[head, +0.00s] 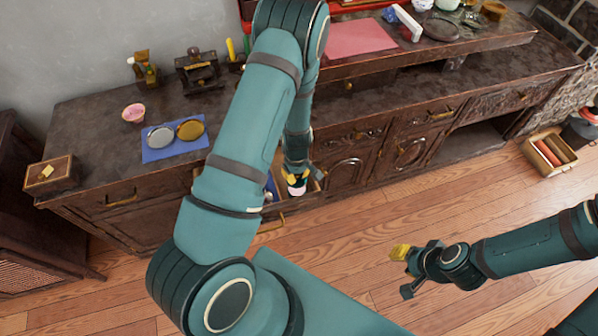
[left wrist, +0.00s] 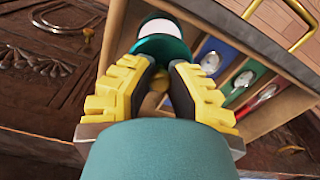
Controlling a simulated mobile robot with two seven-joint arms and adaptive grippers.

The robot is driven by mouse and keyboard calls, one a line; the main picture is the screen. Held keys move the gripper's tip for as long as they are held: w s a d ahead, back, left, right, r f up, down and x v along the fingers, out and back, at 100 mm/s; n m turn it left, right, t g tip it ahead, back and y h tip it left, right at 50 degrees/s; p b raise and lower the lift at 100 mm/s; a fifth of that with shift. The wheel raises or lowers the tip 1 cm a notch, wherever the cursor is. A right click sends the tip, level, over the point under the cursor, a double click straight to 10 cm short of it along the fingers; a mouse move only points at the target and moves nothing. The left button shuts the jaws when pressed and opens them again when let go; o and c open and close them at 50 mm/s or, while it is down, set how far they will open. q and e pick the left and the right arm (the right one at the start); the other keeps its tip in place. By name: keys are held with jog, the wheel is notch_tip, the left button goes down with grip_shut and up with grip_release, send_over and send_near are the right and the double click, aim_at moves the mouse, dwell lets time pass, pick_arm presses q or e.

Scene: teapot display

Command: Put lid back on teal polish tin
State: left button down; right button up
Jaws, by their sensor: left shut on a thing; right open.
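My left gripper (head: 297,177) reaches down in front of the counter, over an open drawer. In the left wrist view its yellow fingers (left wrist: 160,75) are shut on a round teal thing with a white face (left wrist: 154,48). I cannot tell whether this is the polish tin or its lid. It also shows below the fingers in the head view (head: 297,190), small and partly hidden. My right gripper (head: 403,272) is open and empty over the floor, away from the counter. No separate tin and lid can be told apart.
The open drawer (left wrist: 285,108) has blue, green and red lined compartments holding silvery things. A blue mat (head: 152,155) on the counter carries a silver disc (head: 160,136) and a gold disc (head: 190,130). A pink bowl (head: 133,113) and wooden box (head: 50,174) stand left.

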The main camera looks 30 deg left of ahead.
pick_arm(q)
jog(key=shift+f+b, duration=1.5)
jog(key=shift+f, duration=0.4)
jog(key=shift+f+b, duration=0.7)
jog(key=shift+f, duration=0.3)
jog(key=shift+f, duration=0.1)
jog(key=shift+c, duration=1.8)
grip_release()
jog(key=shift+d, duration=0.1)
